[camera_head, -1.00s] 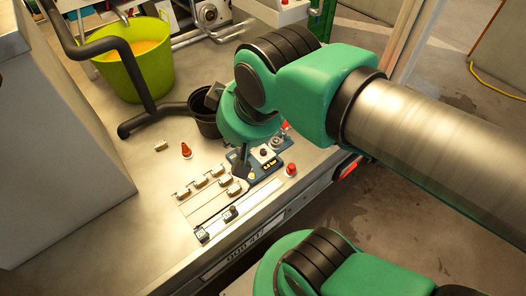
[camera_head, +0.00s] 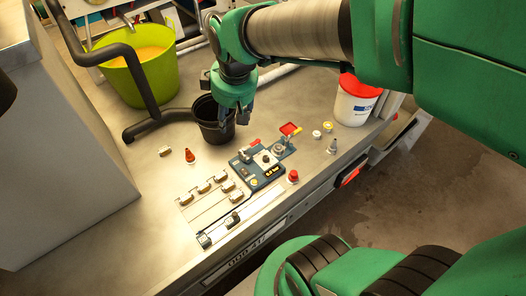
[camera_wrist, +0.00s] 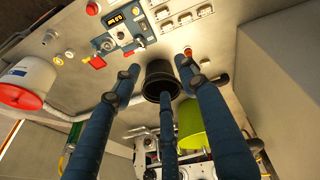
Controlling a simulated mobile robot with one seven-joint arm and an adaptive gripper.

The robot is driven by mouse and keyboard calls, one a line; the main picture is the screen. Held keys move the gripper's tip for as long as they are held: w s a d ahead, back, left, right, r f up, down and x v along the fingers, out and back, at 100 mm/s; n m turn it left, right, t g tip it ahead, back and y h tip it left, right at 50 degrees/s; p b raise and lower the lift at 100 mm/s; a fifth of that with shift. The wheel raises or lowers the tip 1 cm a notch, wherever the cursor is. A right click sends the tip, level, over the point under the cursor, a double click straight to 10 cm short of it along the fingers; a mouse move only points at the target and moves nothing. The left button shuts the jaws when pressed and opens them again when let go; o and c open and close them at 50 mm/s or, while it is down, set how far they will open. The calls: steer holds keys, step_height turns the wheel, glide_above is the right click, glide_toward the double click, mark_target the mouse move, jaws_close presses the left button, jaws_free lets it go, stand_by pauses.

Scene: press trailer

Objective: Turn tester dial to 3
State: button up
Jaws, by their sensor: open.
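The tester (camera_head: 259,178) is a small blue unit on the bench with a lit display (camera_head: 271,171) and a white panel carrying a dark dial (camera_head: 265,158). The wrist view shows the tester's dial (camera_wrist: 119,33) at the upper left, below the display (camera_wrist: 115,18); I cannot tell its exact setting. A grey round knob (camera_head: 278,149) sits on the unit's far end. My gripper (camera_head: 237,108) is open and empty, beside and above the black pot, behind the tester and apart from the dial. In the wrist view my gripper's fingers (camera_wrist: 160,72) are spread.
A black pot (camera_head: 211,134) stands behind the tester. A white bucket with a red lid (camera_head: 355,106) stands right; a green tub (camera_head: 140,83) is at the back.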

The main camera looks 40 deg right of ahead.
steer(key=w+d+f+n+g, duration=0.1)
steer(key=w+d+f+n, duration=0.1)
steer(key=w+d+f, duration=0.3)
steer(key=n+g+y+p, duration=0.1)
steer(key=n+g+p, duration=0.2)
steer(key=n, duration=0.2)
glide_above(266, 157)
step_height(266, 157, down, 25)
steer(key=shift+w+d+r, duration=0.1)
steer(key=shift+w+d, duration=0.05)
steer(key=shift+w, duration=0.2)
steer(key=f+b, duration=0.1)
steer(key=f, duration=0.3)
steer(key=f+b, duration=0.1)
steer(key=f, duration=0.4)
steer(key=f+b, duration=0.1)
steer(key=f, duration=0.3)
steer(key=shift+s+a+f, duration=0.25)
steer(key=shift+s+f, duration=0.05)
steer(key=shift+f, duration=0.1)
jaws_close()
